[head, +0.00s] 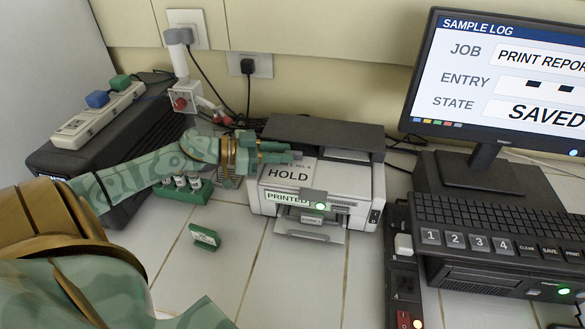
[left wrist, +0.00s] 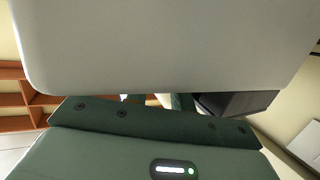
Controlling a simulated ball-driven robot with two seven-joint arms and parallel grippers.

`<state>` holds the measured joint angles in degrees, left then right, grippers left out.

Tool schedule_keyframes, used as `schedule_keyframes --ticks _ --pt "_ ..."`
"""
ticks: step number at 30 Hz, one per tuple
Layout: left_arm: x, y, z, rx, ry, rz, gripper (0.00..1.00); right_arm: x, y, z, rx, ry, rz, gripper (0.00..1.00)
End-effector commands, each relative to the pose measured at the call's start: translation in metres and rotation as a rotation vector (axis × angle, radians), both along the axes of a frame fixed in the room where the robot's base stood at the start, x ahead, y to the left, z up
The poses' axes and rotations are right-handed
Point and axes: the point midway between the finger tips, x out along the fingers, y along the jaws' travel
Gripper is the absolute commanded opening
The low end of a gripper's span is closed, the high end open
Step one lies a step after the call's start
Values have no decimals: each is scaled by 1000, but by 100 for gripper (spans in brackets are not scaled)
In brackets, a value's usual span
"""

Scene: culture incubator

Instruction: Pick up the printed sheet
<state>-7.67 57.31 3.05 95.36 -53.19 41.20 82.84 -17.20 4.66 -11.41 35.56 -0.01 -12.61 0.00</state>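The printer (head: 345,182) stands against the back wall in the head view. A pale panel or sheet marked HOLD (head: 290,174) lies on its top left; I cannot tell whether it is a loose sheet. The lower slot carries a PRINTED label (head: 284,198) above a small output tray (head: 312,233). My left gripper (head: 289,153) reaches in from the left to the back edge of the HOLD surface and covers part of its small print. Its finger gap and any contact are unclear. A pale slab (left wrist: 170,45) fills the upper left wrist view. My right gripper is out of view.
A monitor (head: 510,85) and keypad (head: 480,225) stand to the right. A green vial rack (head: 186,191) sits beneath my left arm. A small green sign (head: 205,237) stands in front, left of the printer. The tiled counter (head: 285,275) is clear before the printer.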

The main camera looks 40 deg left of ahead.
Motion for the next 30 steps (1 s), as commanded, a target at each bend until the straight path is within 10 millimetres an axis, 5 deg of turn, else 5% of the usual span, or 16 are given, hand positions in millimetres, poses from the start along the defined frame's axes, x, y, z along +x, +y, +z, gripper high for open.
schedule_keyframes --ticks 8,11,22,27,30 --pt "4 -3 0 0 0 0 24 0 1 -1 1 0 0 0" --pt "4 -3 0 1 1 0 0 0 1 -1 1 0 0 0" --pt "3 -3 1 1 1 0 0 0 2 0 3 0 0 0" --pt "3 -2 17 2 -2 -1 0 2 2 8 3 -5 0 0" --pt "-9 -10 17 -3 4 -2 0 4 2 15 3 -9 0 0"
